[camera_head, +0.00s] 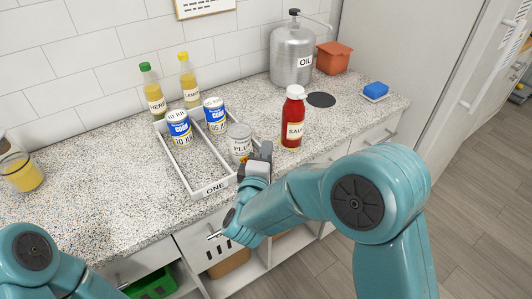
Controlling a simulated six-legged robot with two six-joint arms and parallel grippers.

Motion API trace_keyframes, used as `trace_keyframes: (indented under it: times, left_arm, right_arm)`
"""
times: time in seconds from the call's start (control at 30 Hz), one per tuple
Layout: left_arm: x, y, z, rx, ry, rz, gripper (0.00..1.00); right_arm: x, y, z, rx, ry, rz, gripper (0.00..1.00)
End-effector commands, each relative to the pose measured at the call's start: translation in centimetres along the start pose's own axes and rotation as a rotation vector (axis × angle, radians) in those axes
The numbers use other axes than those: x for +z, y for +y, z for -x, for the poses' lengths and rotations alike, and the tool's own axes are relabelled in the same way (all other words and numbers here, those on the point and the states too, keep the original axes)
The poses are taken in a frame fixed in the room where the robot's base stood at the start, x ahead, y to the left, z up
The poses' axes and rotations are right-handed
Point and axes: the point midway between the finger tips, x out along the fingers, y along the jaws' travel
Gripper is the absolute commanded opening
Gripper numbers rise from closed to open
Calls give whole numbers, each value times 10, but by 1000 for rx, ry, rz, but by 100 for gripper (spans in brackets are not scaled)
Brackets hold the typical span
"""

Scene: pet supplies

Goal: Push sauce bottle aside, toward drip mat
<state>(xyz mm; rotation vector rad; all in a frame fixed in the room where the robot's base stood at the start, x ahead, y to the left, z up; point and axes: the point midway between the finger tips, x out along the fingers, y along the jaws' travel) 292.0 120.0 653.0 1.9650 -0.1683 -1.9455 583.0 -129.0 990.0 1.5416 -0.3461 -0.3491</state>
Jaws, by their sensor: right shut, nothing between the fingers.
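The red sauce bottle (291,124) with a white cap stands upright on the speckled counter, right of the white tray. The dark round drip mat (321,99) lies flat behind it and to its right, with a small gap showing. My right gripper (264,151) is shut and empty. It is left of the bottle and nearer the front edge, by the tray's right side, and looks apart from the bottle. Only an elbow part of my left arm shows at the lower left; its gripper is out of the picture.
The white tray (210,188) marked ONE holds two blue-labelled cans (179,127) and a PLUM can (240,145) close to my right gripper. A metal oil can (291,55), an orange box (333,58) and a blue sponge (375,90) stand farther back.

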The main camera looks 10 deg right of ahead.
Motion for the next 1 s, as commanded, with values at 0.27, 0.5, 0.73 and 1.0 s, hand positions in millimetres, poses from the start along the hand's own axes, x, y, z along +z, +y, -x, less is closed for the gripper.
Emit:
trace_keyframes:
  times: [0.27,0.5,0.73,1.0]
  left_arm:
    - [0,3,9,0,0,0,31]
    - [0,4,12,0,0,0,31]
    - [0,4,12,0,0,0,31]
    - [0,4,12,0,0,0,31]
  right_arm:
    - [3,1,-62,0,-3,0,0]
    - [23,1,-82,0,3,0,0]
    - [26,0,-86,0,4,0,0]
    - [30,0,-89,0,2,-1,0]
